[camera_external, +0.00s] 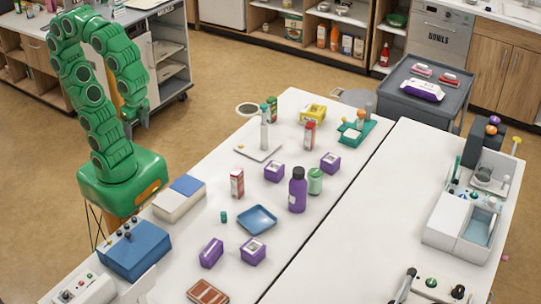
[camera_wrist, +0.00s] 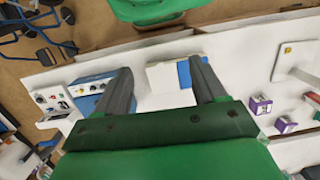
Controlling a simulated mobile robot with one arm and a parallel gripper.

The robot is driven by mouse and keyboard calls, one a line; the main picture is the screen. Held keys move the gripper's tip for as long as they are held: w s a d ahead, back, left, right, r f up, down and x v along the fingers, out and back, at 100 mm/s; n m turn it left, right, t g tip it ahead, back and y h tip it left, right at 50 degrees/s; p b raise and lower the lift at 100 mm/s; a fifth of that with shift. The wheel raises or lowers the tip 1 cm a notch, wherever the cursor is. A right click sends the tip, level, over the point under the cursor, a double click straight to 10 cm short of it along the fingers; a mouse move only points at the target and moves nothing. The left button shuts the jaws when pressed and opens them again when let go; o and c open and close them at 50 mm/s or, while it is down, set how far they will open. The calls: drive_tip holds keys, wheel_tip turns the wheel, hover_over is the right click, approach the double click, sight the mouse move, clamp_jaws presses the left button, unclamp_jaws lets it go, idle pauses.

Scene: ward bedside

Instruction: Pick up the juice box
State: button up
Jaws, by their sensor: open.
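A small red and white carton (camera_external: 237,182), which looks like the juice box, stands upright on the white table, right of the white and blue box. A similar red carton or bottle (camera_external: 309,135) stands farther back; I cannot tell for sure which is the juice box. My gripper (camera_external: 137,120) hangs from the folded green arm at the left, off the table and well apart from both. In the wrist view my gripper (camera_wrist: 161,64) is open, with nothing between its fingers. I cannot make out the red and white carton there.
Purple boxes (camera_external: 274,172), a purple bottle (camera_external: 297,190), a green can (camera_external: 315,181) and a blue tray (camera_external: 257,219) crowd the white table (camera_external: 190,240). A white and blue box (camera_external: 180,198) and a blue device (camera_external: 134,249) line its left edge.

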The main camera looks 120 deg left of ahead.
drive_tip(key=w+a+m+y, duration=0.3)
drive_tip(key=w+a, duration=0.3)
drive_tip(key=a, duration=0.1)
drive_tip(key=m+y, duration=1)
drive_tip(key=m, duration=0.3)
hover_over(232, 177)
drive_tip(key=d, duration=0.3)
drive_tip(key=shift+m+t, duration=0.3)
drive_tip(key=shift+m, duration=0.2)
wheel_tip(232, 177, down, 20)
drive_tip(key=shift+r, duration=0.15)
drive_tip(key=shift+f, duration=0.55)
drive_tip(key=shift+x, duration=1.05)
drive_tip(key=shift+w+f+x, duration=0.1)
drive_tip(key=shift+w+x, duration=0.1)
drive_tip(key=shift+x, duration=1.25)
drive_tip(key=shift+w+f+x, duration=0.15)
drive_tip(key=shift+w+x, duration=0.05)
drive_tip(key=shift+x, duration=1.25)
drive_tip(key=shift+d, duration=0.1)
